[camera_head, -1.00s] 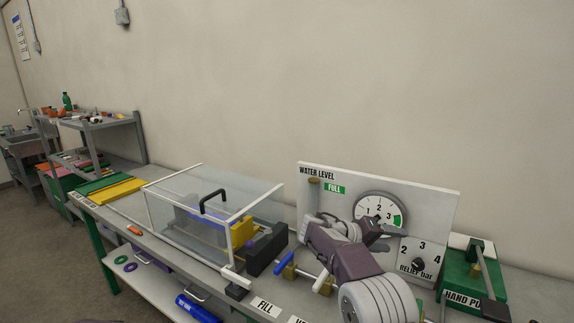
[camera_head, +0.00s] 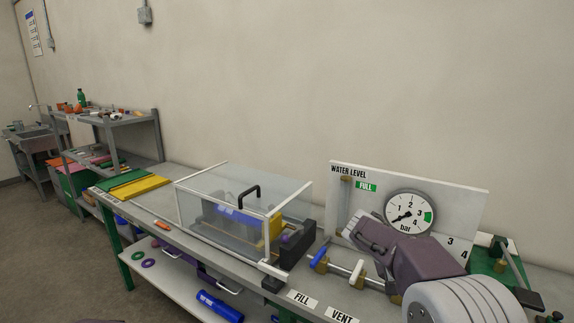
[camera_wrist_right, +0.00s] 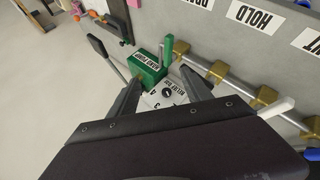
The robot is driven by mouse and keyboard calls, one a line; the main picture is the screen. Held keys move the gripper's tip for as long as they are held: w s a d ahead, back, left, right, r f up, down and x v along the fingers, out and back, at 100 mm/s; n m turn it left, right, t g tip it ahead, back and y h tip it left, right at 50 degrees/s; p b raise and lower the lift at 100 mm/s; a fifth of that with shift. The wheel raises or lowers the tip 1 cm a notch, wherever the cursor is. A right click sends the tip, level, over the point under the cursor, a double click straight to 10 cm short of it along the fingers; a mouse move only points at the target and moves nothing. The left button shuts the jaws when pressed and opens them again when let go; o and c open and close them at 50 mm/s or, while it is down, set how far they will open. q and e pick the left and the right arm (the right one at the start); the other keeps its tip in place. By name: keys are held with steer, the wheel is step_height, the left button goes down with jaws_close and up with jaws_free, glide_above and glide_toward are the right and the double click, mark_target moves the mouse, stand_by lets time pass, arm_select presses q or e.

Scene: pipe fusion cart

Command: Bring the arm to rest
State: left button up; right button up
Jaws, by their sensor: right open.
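My right arm comes in at the lower right of the head view, its purple wrist (camera_head: 425,255) in front of the white gauge panel (camera_head: 455,200). In the right wrist view my right gripper (camera_wrist_right: 160,76) has its two dark fingers spread apart, with nothing held between them. Behind the fingers in that view are the relief dial (camera_wrist_right: 168,93) and the green hand pump (camera_wrist_right: 149,68). In the head view the wrist covers much of the relief dial. The fingertips are hard to make out there. My left gripper is not in view.
The pressure gauge (camera_head: 408,214) has its needle at the low left. A blue valve handle (camera_head: 320,257) and a white one (camera_head: 357,272) stand close left of my wrist. A clear guard box (camera_head: 235,222) with a black handle sits further left.

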steer(key=s+a+f+y, duration=0.5)
steer(key=s+a+f, duration=0.2)
steer(key=s+f, duration=0.2)
steer(key=s+a+f+n+y, duration=0.1)
steer(key=s+a+f+y, duration=0.3)
steer(key=s+a+f, duration=0.3)
steer(key=shift+s+a+f+g+y, duration=0.3)
steer(key=shift+s+f+y, duration=0.1)
steer(key=shift+s+f, duration=1)
